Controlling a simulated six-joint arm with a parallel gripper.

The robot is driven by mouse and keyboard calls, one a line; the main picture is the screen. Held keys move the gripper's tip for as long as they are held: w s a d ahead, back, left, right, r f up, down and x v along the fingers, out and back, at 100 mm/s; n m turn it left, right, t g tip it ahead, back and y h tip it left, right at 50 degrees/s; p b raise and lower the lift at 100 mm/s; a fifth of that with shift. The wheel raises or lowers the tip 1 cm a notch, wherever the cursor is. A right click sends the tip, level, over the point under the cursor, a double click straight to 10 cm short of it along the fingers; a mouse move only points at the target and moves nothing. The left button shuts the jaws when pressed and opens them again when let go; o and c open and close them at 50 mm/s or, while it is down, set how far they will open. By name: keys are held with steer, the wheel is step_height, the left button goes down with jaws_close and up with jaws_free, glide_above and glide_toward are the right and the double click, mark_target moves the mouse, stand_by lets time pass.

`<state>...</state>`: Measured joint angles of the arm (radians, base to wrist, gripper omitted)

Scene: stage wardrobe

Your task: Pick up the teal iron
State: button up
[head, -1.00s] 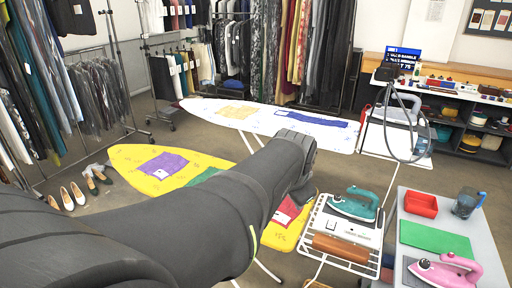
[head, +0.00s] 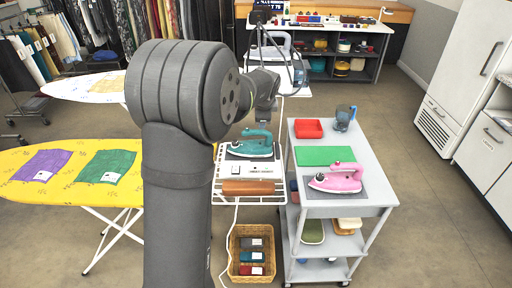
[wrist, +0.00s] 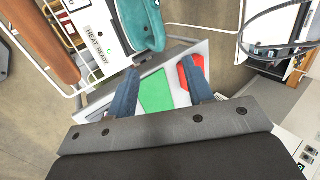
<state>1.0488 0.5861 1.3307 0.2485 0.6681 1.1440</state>
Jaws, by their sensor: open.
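The teal iron (head: 250,146) rests on a white wire-frame stand (head: 228,173) with a brown roll along its front, left of the grey cart. In the wrist view the teal iron (wrist: 141,22) is cut off by the top edge, next to a panel reading "HEAT READY". My gripper (wrist: 162,88) is open and empty, its two blue fingers apart, with the iron beyond them and a little to the left. In the head view my wrist is above and behind the iron, and the fingertips cannot be made out.
The grey cart (head: 376,191) carries a pink iron (head: 337,178), a green mat (head: 325,155), a red tray (head: 308,129) and a blue jug (head: 345,117). A yellow ironing board (head: 60,172) is at left. A wicker basket (head: 252,237) sits below the stand. Open floor lies at right.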

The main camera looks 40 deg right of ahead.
mark_target(262, 131)
steer(key=x, duration=1.1)
steer(key=shift+w+f, duration=0.15)
steer(key=shift+f, duration=0.1)
steer(key=shift+s+x, duration=0.1)
steer(key=shift+x, duration=1.2)
steer(key=shift+s+x, duration=0.15)
steer(key=shift+x, duration=1.1)
steer(key=shift+d, duration=0.1)
steer(key=c, duration=1)
jaws_close()
steer(key=shift+r, duration=0.1)
